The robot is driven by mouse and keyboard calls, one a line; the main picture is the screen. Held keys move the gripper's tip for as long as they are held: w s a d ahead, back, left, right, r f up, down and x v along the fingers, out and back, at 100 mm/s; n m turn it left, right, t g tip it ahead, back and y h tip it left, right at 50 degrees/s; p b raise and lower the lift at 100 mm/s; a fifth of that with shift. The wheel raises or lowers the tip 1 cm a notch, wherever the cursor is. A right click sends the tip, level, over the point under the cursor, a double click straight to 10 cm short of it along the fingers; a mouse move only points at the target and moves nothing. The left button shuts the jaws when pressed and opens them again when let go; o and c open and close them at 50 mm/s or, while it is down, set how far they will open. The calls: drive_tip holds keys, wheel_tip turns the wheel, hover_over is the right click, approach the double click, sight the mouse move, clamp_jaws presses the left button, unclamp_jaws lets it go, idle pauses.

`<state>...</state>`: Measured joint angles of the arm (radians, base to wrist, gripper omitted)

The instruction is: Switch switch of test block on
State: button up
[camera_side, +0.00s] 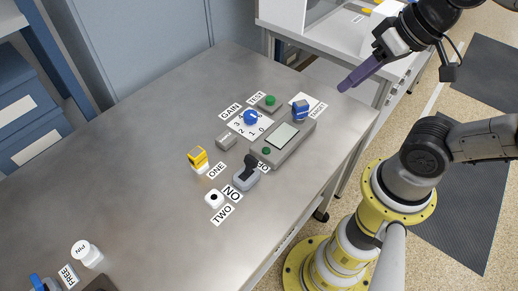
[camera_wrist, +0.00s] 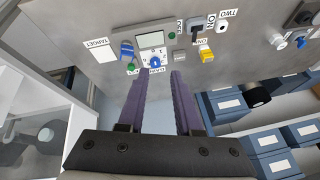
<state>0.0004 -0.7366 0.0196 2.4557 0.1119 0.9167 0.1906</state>
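A grey block with a screen (camera_side: 285,136) lies on the metal table; it also shows at the top of the wrist view (camera_wrist: 151,40). At its lower-left end in the side view stands a switch (camera_side: 247,175) with a grey base and black lever. The lever sits between the OFF label (camera_side: 263,165) and the ON label (camera_side: 231,192) and leans toward OFF. The switch is small in the wrist view (camera_wrist: 195,28). My gripper (camera_side: 343,86) has two purple fingers, apart and empty in the wrist view (camera_wrist: 165,74). It is in the air beyond the table's upper-right edge, away from the switch.
Near the block are a blue knob (camera_side: 250,118) on a GAIN plate, a green button (camera_side: 270,100) labelled TEST, a blue piece (camera_side: 300,110), a small grey block (camera_side: 227,141), a yellow block (camera_side: 198,157) and a white socket (camera_side: 214,198). The table's left side is mostly clear.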

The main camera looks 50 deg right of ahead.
drive_tip(key=w+a+m+y, duration=0.1)
drive_tip(key=w+a+f+m+g, duration=0.1)
drive_tip(key=w+m, duration=0.1)
drive_tip(key=w+a+m+y, duration=0.1)
drive_tip(key=w+m, duration=0.1)
drive_tip(key=shift+a+f+g+y, duration=0.15)
drive_tip(key=shift+a+g+y, duration=0.15)
drive_tip(key=shift+a+g, duration=0.1)
clamp_jaws()
drive_tip(key=w+f+m+g+y, duration=0.3)
drive_tip(key=w+f+m, duration=0.6)
drive_tip(key=f, duration=0.4)
drive_tip(key=shift+w+d+f+m+g+y, duration=0.2)
drive_tip(key=shift+d+m+g+y, duration=0.1)
drive_tip(key=shift+m+y, duration=0.25)
